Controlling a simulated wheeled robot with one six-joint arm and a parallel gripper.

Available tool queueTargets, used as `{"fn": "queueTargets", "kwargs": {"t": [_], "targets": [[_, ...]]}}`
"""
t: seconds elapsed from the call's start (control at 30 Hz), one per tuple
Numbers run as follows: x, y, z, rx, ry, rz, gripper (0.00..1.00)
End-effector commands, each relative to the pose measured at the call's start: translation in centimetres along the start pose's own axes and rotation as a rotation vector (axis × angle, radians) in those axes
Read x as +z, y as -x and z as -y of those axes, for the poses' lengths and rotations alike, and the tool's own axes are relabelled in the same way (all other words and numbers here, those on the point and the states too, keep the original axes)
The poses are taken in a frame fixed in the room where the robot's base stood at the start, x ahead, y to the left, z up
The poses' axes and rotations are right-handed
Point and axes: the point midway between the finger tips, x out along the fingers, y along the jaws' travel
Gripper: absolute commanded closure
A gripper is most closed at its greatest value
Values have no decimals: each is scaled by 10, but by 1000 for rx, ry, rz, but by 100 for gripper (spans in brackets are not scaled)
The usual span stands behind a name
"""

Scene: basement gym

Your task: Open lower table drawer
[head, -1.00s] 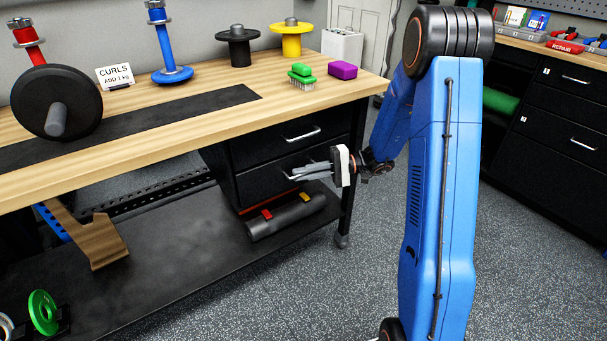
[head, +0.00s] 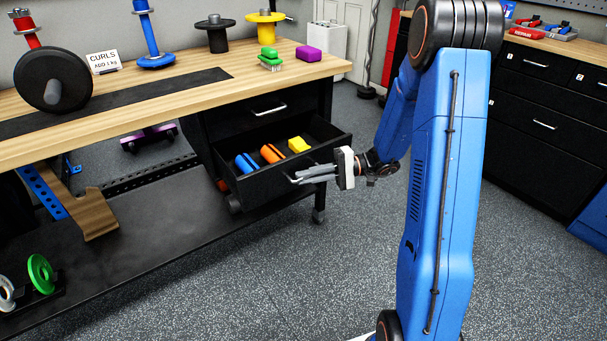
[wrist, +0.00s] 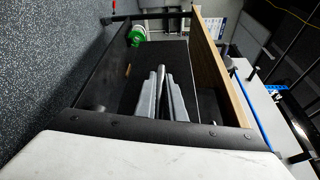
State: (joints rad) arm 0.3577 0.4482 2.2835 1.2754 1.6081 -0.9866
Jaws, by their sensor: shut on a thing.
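The lower table drawer (head: 257,193) is pulled out from under the wooden workbench, and its inside shows. A blue item (head: 246,163), an orange item (head: 271,153) and a yellow item (head: 299,145) lie in it. My gripper (head: 298,179) is at the drawer's front, shut on the drawer handle, which its fingers mostly hide. In the wrist view the gripper fingers (wrist: 163,97) lie close together against the dark drawer front (wrist: 203,95). The upper drawer (head: 265,108) above it is shut.
The speckled floor (head: 300,270) in front is clear. Black cabinets (head: 545,120) stand at the right.

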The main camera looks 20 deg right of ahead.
Motion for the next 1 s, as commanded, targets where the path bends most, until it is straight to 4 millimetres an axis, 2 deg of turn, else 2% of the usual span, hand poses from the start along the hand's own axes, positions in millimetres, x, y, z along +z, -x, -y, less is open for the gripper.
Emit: {"fn": "queueTargets", "kwargs": {"t": [0.3,0.73,0.77,0.8,0.83,1.0], "targets": [[21,9,-5,0,-1,-1,100],[24,10,-6,1,0,-1,100],[24,10,-6,1,0,-1,86],[24,10,-6,1,0,-1,76],[24,10,-6,0,0,-1,72],[24,10,-6,0,0,0,72]]}}
